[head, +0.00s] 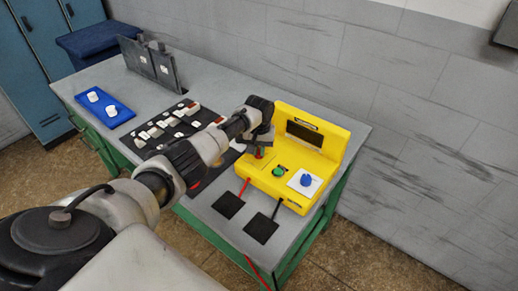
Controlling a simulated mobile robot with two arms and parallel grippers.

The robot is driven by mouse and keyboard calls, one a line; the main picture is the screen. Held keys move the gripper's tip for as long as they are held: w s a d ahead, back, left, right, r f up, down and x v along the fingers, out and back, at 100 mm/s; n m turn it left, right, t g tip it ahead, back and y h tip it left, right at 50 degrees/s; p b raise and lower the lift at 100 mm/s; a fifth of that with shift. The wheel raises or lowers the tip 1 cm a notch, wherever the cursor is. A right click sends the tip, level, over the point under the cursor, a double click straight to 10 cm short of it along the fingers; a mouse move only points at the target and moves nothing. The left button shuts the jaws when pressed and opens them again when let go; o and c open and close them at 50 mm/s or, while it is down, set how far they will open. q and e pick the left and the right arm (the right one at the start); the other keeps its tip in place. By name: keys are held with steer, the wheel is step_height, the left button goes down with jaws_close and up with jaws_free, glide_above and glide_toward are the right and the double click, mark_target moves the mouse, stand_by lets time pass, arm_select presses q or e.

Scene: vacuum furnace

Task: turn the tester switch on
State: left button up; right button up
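The yellow tester (316,137) stands at the right end of the grey bench. It has a dark display on its upright back, a green button (279,171) and a blue knob (306,180) on a white plate. My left gripper (262,150) points down over the left part of the tester's front panel. A small red part shows right under its fingertips; I cannot tell whether they touch it. The wrist hides that corner of the panel, and the finger gap is too small to read. My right gripper is not in view.
A dark mat (170,124) with several small light pieces lies left of the tester. A blue tray (106,110) with two white pieces is farther left, and dark upright panels (150,64) stand behind. Two black pads (228,205) with leads lie in front.

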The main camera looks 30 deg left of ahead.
arm_select(q)
jaws_close()
steer(key=shift+m, duration=0.3)
steer(key=m, duration=0.4)
steer(key=shift+p, duration=0.3)
steer(key=m, duration=0.4)
steer(key=shift+m, duration=1.6)
steer(key=o, duration=0.5)
jaws_free()
